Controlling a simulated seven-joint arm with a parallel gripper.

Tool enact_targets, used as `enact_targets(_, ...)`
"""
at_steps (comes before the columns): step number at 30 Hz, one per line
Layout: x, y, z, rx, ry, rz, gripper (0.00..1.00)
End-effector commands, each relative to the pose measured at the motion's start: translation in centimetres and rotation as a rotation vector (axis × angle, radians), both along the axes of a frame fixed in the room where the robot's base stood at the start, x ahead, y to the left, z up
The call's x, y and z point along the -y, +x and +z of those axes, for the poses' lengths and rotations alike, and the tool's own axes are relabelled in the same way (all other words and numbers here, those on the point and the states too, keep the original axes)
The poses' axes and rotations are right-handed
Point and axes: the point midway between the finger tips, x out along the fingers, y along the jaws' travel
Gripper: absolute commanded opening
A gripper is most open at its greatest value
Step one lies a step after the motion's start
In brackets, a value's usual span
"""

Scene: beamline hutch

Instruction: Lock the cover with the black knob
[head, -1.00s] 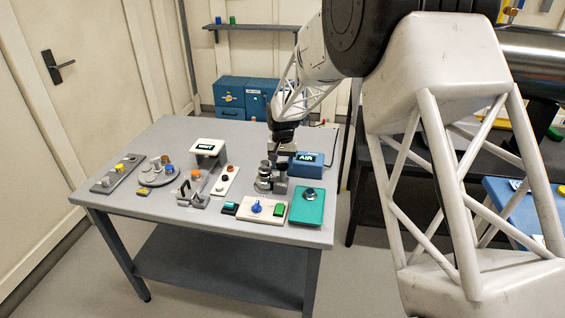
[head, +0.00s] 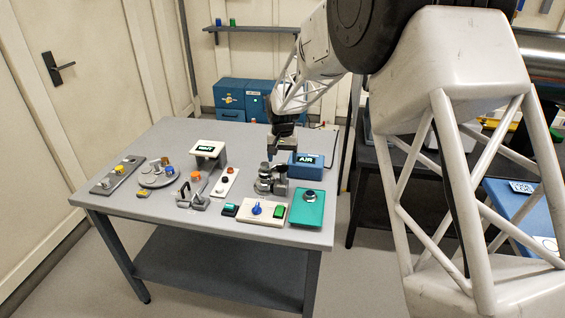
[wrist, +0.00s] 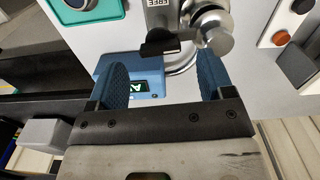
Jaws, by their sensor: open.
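My gripper (head: 282,146) is open and empty above the silver round fixture (head: 265,180) near the right side of the grey table. In the wrist view, my gripper's two blue-padded fingers (wrist: 162,80) are wide apart. Beyond the fingertips is the fixture's shiny round metal part (wrist: 212,28), with a grey post and a black block (wrist: 160,47) beside it. I cannot tell if this block is the black knob. Another small black knob (head: 225,180) is on the white strip plate left of the fixture. Whether a cover is shut cannot be told.
The blue AIR box (head: 306,168) stands just behind the fixture, close to my fingers. A teal plate (head: 306,212) and a white plate with a blue knob (head: 256,210) lie in front. An orange knob (head: 231,170) and a grey display stand (head: 208,150) are to the left.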

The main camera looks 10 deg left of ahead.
Motion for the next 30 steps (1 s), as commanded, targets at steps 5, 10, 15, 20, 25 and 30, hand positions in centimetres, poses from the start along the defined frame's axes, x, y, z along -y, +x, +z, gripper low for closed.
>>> enact_targets(5,0.0,0.0,2.5,0.003,0.001,0.000,0.74)
enact_targets(10,0.0,0.0,4.1,0.001,0.000,0.000,0.74)
enact_targets(15,0.0,0.0,4.8,0.000,0.000,0.000,0.74)
enact_targets(20,0.0,0.0,4.8,0.000,0.000,0.000,0.74)
enact_targets(25,0.0,0.0,4.8,0.000,0.000,0.000,0.74)
enact_targets(30,0.7,-0.4,5.5,0.004,0.001,-0.002,0.74)
